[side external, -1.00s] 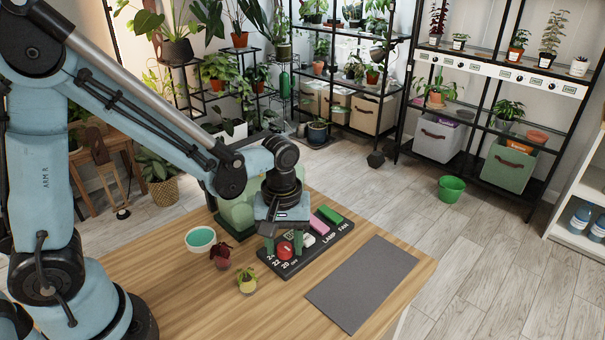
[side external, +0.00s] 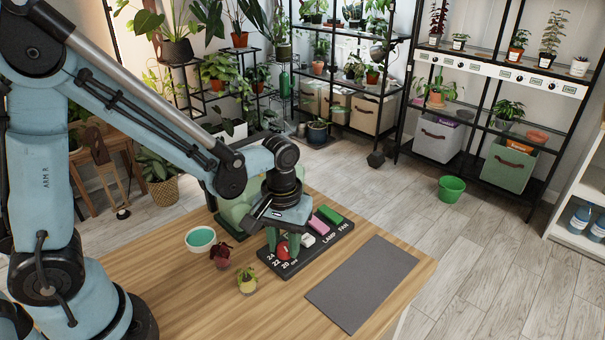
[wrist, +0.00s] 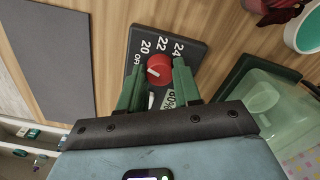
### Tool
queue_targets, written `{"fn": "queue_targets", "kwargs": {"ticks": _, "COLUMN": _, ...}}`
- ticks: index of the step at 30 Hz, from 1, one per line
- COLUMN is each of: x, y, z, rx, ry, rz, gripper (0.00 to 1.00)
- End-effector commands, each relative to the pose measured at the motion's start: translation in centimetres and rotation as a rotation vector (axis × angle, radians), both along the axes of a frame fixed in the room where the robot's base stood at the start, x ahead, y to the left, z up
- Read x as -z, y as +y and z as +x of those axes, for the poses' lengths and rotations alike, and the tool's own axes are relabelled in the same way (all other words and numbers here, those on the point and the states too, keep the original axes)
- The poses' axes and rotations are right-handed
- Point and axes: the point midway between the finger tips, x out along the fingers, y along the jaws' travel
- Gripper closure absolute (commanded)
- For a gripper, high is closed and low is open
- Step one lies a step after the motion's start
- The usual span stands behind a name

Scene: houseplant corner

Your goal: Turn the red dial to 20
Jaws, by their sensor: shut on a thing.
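The red dial (wrist: 160,66) sits on a black control panel (side external: 337,237) with labels 24, 22, 20 and OFF around it. In the wrist view a white mark shows on the dial's left part, nearer OFF than 22; its exact reading is hard to tell. My gripper (side external: 284,248) points down over the panel. Its green fingers (wrist: 157,72) stand on either side of the dial and are shut on it. In the side view the fingers partly hide the dial.
Beyond the dial, the panel carries a white switch (side external: 308,240), a pink block (side external: 325,225) and a green block (side external: 329,214). A teal-filled bowl (side external: 201,239) and two small plants (side external: 247,280) stand left of it. A grey mat (side external: 361,284) lies clear at right.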

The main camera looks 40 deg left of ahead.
Motion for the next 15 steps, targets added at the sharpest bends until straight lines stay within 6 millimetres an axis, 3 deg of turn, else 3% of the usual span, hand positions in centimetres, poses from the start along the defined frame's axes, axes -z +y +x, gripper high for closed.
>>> {"fn": "queue_targets", "kwargs": {"ticks": 15, "x": 0.02, "y": -0.01, "z": -0.03, "rx": 0.314, "ry": 0.001, "rz": 0.0, "gripper": 0.98}}
